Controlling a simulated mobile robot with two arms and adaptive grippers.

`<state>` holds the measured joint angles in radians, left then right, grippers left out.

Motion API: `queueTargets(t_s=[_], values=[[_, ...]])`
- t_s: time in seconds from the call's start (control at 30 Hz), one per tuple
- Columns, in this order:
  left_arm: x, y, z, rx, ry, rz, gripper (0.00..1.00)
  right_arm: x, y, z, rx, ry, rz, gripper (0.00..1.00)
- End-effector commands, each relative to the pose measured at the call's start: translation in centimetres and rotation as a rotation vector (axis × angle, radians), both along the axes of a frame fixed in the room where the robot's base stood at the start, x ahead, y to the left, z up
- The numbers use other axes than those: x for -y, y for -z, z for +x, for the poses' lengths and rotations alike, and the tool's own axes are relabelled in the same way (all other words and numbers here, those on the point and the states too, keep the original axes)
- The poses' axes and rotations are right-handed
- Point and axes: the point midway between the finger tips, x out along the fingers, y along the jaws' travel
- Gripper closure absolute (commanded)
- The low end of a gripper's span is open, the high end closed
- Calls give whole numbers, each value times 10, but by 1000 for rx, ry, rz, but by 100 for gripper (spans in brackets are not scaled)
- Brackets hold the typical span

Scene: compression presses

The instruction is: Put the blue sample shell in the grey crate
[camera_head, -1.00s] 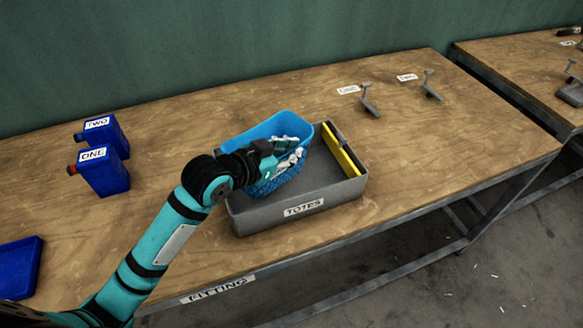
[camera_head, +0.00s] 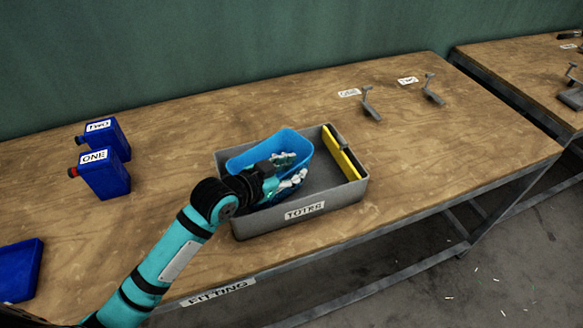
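The blue sample shell (camera_head: 297,139) is an open, basket-like blue shell. It sits within the walls of the grey crate (camera_head: 345,199), in its left part, with its rim above the crate's near wall. Its underside is hidden, so I cannot tell whether it rests on the crate floor. My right gripper is out of view.
A yellow bar (camera_head: 343,154) lies along the crate's right side. Blue canisters labelled ONE (camera_head: 104,176) and TWO (camera_head: 118,140) stand to the left. A blue tray (camera_head: 20,271) lies at the left edge. Grey brackets (camera_head: 370,105) stand at the back. The wooden bench (camera_head: 430,150) is clear right of the crate.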

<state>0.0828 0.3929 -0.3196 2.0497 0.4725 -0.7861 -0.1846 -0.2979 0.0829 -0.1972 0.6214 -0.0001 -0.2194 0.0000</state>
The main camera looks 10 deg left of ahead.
Motion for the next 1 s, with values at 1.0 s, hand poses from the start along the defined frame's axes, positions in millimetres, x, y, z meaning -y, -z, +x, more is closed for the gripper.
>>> queueTargets(t_s=[1.0], values=[[-54, -46, -95, 0, 0, 1, 71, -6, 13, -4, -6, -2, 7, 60]])
